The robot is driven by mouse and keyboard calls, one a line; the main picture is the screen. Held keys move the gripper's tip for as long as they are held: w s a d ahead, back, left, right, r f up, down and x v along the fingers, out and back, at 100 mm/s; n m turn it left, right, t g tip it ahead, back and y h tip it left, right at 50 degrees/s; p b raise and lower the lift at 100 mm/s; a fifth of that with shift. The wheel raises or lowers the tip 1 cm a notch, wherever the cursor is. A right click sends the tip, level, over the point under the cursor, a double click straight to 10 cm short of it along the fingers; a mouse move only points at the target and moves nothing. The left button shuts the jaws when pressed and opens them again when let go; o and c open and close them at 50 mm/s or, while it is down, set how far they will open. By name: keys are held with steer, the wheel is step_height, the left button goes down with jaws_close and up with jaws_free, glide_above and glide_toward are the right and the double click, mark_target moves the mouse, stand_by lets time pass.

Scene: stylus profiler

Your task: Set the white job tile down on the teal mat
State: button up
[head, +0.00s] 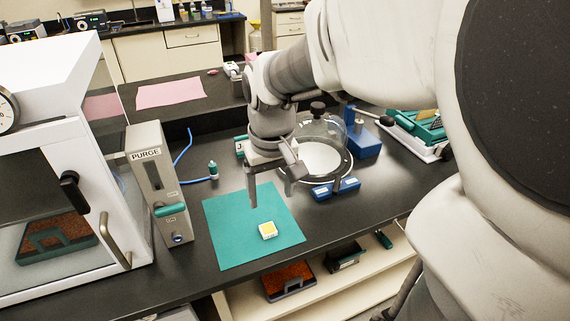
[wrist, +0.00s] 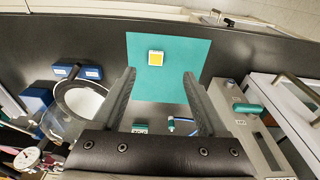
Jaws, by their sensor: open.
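The white job tile (head: 268,236), with a yellow square on its top, lies flat on the teal mat (head: 226,220), right of the mat's middle in the head view. In the wrist view the tile (wrist: 150,59) lies on the mat (wrist: 190,50), inside its edges and beyond my fingertips. My gripper (head: 271,202) is open and empty, above and behind the tile, not touching it. It also shows in the wrist view (wrist: 158,76), with a wide gap between its fingers. Nothing hides the tile.
A purge box (head: 146,185) and a white cabinet (head: 60,150) stand left of the mat. A glass dome (head: 325,135) and blue blocks (head: 335,188) stand to its right. A blue tube (head: 183,160) lies behind it. The bench's front edge is close to the mat.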

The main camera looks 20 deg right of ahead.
steer(key=s+a+r+t, duration=0.2)
steer(key=s+r+t, duration=0.2)
steer(key=s, duration=0.6)
steer(key=shift+v, duration=0.95)
steer(key=shift+w+r, duration=0.1)
steer(key=shift+w, duration=0.1)
steer(key=c, duration=0.4)
steer(key=shift+d, duration=0.2)
